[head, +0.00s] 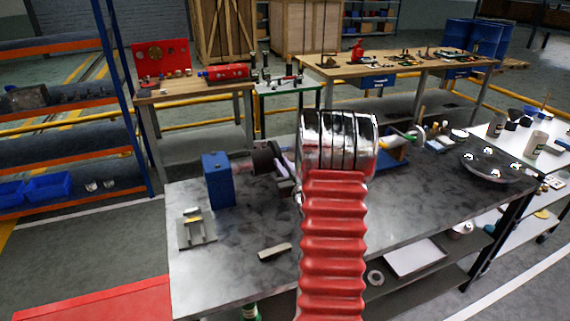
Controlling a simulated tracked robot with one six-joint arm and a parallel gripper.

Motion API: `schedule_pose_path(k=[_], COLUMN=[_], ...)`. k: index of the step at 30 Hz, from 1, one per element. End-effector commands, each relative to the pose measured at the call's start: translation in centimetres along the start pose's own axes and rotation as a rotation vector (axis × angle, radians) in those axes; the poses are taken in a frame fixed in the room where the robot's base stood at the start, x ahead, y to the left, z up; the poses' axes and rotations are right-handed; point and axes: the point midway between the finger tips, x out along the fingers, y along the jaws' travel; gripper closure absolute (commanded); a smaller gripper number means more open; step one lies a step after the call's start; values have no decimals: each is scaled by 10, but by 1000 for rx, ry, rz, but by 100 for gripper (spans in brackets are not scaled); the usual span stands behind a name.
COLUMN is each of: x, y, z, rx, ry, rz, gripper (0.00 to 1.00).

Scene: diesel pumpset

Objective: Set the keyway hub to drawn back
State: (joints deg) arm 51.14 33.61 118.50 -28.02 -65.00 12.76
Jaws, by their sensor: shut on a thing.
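The keyway hub (265,158) seems to be the dark round piece on the pale horizontal shaft (241,167) that comes out of a blue block (218,181) on the grey metal bench. A stretch of bare shaft shows between the block and the hub. My gripper (287,178) is at the right side of the hub and is shut on it. Its fingers are small and partly hidden by my chrome wrist and red bellows arm, so the exact contact is not clear. The right end of the shaft is hidden behind my wrist.
The metal bench (215,275) is clear at front left, apart from a small fixture plate (196,229) and a loose grey block (275,252). Right of my arm are another blue block (393,157) and a shiny domed tray (498,167). Wooden benches stand behind.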

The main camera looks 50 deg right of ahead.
Motion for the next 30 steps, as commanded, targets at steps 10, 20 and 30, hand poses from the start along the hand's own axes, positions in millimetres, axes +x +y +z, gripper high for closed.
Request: schedule_pose_path(k=[10,20,30], x=[-2,-3,-11], y=[3,6,7], z=[-1,0,0], rx=[-3,-2,-1], ry=[1,0,-1], rz=[6,11,13], gripper=[85,67,67])
